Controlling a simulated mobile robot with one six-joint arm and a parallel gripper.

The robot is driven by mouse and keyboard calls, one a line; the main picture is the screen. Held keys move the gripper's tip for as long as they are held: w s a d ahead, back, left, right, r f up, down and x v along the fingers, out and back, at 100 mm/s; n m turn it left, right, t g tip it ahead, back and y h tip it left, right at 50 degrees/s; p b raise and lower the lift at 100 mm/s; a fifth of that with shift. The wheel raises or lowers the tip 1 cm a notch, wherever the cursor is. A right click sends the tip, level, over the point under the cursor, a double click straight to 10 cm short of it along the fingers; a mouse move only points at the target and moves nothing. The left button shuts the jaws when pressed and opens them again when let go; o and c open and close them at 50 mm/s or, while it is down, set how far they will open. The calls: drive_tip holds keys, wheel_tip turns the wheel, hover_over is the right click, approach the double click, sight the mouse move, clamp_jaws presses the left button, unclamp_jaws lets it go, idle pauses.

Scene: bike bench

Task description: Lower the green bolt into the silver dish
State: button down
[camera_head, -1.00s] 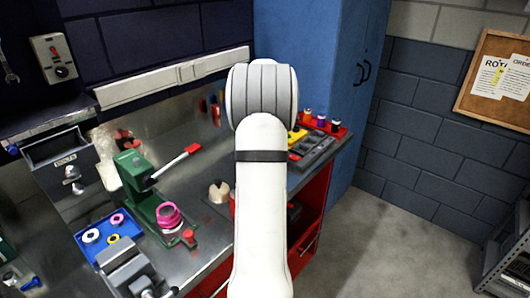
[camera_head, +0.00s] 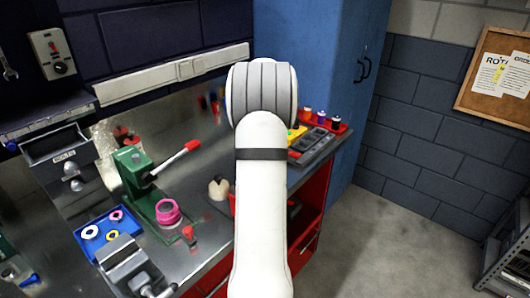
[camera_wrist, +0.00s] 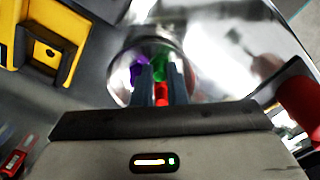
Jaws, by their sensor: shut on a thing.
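In the wrist view, my gripper (camera_wrist: 161,78) points down at the round silver dish (camera_wrist: 118,82). The green bolt (camera_wrist: 160,66) shows at the fingertips, over the dish, with the fingers shut on it. The fingers hide part of it, and I cannot tell whether it touches the dish. A purple piece (camera_wrist: 137,74) shows in the dish beside the left finger. A red piece (camera_wrist: 162,94) shows between the fingers. In the head view, my arm hides the gripper, the bolt and the dish.
A green press (camera_head: 135,180) with a red-tipped lever, a blue tray (camera_head: 88,246) of rings and a grey vise (camera_head: 122,262) stand on the left of the bench. A yellow bin (camera_wrist: 45,40) is left of the dish. A red object (camera_wrist: 300,100) is close on the right.

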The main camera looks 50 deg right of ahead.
drive_tip(key=c, duration=1.4)
unclamp_jaws()
drive_tip(key=shift+o, duration=0.2)
drive_tip(key=shift+r, duration=0.1)
wheel_tip(320, 180, up, 8)
drive_tip(key=shift+f, duration=0.2)
